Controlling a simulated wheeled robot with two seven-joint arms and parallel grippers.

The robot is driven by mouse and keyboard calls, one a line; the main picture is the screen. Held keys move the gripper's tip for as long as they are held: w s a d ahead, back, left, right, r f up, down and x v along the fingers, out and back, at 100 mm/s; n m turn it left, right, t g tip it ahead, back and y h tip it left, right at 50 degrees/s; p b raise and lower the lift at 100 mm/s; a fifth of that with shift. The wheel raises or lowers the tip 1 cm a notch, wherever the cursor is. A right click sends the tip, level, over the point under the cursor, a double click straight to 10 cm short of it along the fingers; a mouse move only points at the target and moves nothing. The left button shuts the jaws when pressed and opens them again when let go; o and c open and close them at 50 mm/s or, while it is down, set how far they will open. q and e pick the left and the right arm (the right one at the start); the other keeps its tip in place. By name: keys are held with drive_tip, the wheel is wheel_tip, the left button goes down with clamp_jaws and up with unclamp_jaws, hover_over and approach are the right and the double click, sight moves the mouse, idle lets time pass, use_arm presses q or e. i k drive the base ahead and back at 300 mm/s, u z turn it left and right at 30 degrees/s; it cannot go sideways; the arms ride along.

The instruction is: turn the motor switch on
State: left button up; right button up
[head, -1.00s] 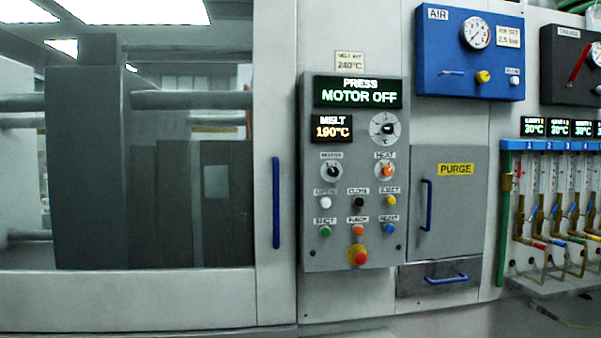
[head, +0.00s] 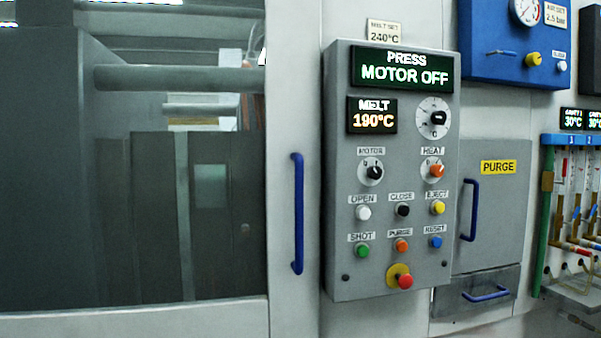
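The motor switch (head: 374,172) is a small black rotary knob on a white dial, under the label MOTOR on the grey control panel (head: 341,215). The green display (head: 401,70) above it reads PRESS MOTOR OFF. The heat switch (head: 436,170), an orange knob, sits to its right. Neither of my grippers shows in the head view.
Below the switches are several coloured push buttons and a red emergency button (head: 405,281). A sliding door with a blue handle (head: 297,213) is left of the panel. The purge cover (head: 494,220) with a blue handle is right. A blue air box (head: 514,70) hangs above.

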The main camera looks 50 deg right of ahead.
sight(374, 172)
drive_tip(key=z, duration=0.15)
drive_tip(key=i, duration=0.95)
drive_tip(key=z, duration=0.55)
